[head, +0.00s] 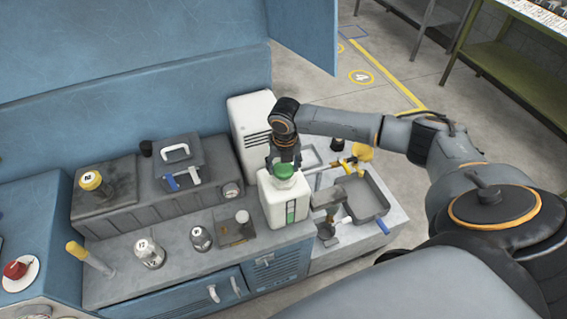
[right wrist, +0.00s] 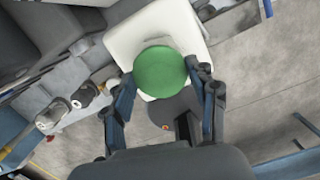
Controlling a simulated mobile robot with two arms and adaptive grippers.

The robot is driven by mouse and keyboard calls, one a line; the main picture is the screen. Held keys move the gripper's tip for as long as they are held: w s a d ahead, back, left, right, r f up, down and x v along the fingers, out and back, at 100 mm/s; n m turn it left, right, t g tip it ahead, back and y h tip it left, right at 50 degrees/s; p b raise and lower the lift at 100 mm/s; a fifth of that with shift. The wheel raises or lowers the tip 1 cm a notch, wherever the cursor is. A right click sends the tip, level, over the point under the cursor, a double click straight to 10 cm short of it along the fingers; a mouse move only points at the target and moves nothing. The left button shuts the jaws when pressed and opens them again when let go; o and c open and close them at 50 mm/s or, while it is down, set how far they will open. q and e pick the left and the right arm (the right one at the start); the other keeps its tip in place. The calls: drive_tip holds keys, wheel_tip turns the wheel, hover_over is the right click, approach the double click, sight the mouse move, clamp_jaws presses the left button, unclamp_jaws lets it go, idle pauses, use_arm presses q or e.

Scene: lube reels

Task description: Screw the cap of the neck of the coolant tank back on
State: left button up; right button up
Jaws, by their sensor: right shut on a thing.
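The coolant tank (head: 287,205) is a white block-shaped container with a green strip on its front, standing at the right end of the blue machine's bench top. Its green round cap (head: 284,171) sits at the top of the tank, at the neck. In the right wrist view the cap (right wrist: 160,71) lies between the two fingers, over the white tank (right wrist: 143,35). My right gripper (head: 284,160) comes from above and is shut on the cap. Whether the thread is engaged is hidden. My left gripper is not in view.
A grey tray (head: 372,215) and yellow-handled tools stand on the pale table to the right. Several small jars, such as one metal jar (head: 149,253), stand left of the tank. A white box (head: 250,125) is close behind it.

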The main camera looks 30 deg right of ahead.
drive_tip(key=shift+p, duration=0.65)
idle(1.0)
drive_tip(key=shift+f, duration=0.65)
idle(0.8)
drive_tip(key=shift+r+m+p, duration=0.2)
drive_tip(key=shift+m+p, duration=0.4)
drive_tip(key=shift+m, duration=0.2)
drive_tip(key=m+p, duration=0.1)
drive_tip(key=m, duration=0.1)
drive_tip(key=shift+m+p, duration=0.4)
drive_tip(key=shift+w+f+m, duration=0.1)
drive_tip(key=shift+f+m, duration=0.1)
drive_tip(key=shift+m, duration=0.2)
